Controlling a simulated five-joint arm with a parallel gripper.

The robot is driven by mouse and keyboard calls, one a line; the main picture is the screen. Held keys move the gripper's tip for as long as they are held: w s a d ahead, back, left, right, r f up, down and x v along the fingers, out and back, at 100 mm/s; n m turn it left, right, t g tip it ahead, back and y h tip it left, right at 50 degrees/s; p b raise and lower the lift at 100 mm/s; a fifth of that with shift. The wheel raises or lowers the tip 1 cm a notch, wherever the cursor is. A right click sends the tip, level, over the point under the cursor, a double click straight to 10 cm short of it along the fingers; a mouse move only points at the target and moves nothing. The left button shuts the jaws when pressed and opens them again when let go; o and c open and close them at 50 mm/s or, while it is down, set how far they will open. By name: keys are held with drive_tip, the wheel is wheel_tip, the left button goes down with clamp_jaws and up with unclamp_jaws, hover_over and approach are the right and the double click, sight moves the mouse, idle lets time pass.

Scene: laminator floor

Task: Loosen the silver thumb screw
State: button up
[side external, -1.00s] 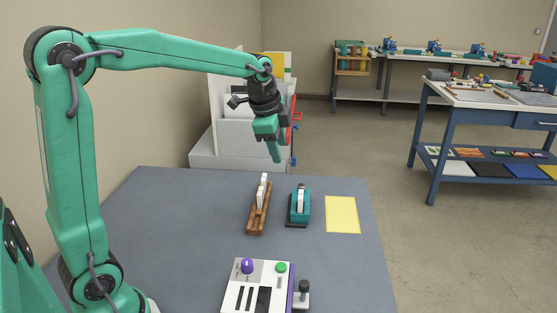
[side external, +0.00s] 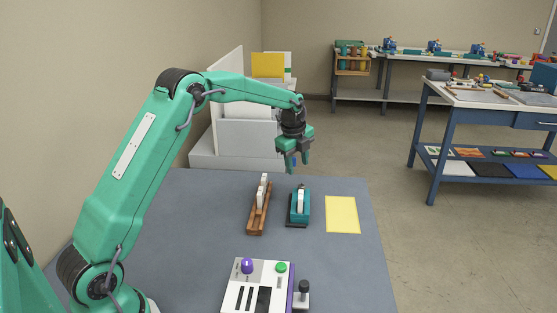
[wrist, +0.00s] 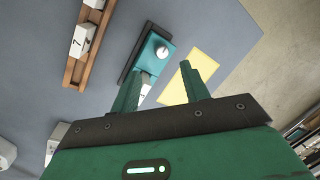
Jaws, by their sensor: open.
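A teal fixture (side external: 292,213) on a dark base stands on the blue-grey table, right of a wooden rack. In the wrist view the teal fixture (wrist: 152,65) carries a round silver knob, which looks like the silver thumb screw (wrist: 162,50). I cannot make the screw out clearly in the side view. My gripper (side external: 298,168) points down in the air above and behind the fixture, apart from it. In the wrist view my gripper (wrist: 167,70) has its two green fingers apart, with nothing between them. The left finger hides part of the fixture's near end.
The wooden rack (side external: 256,219) with white numbered pieces stands close left of the fixture. A yellow sheet (side external: 342,214) lies flat to its right. A white machine (side external: 234,292) with purple and green knobs stands in front. The table's left part is clear.

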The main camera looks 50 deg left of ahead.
sight(302, 186)
drive_tip(key=shift+f, duration=0.15)
drive_tip(key=shift+w+f, duration=0.25)
drive_tip(key=shift+f, duration=1)
drive_tip(key=shift+w+f, duration=0.3)
drive_tip(key=shift+f, duration=0.9)
drive_tip(key=shift+w+f, duration=0.25)
drive_tip(key=shift+f, duration=1)
clamp_jaws()
drive_tip(key=shift+n, duration=0.5)
drive_tip(key=c, duration=1)
unclamp_jaws()
drive_tip(key=n, duration=0.3)
drive_tip(key=shift+d, duration=0.15)
drive_tip(key=shift+d+n, duration=0.1)
drive_tip(key=shift+n, duration=1.5)
clamp_jaws()
drive_tip(key=shift+f, duration=0.1)
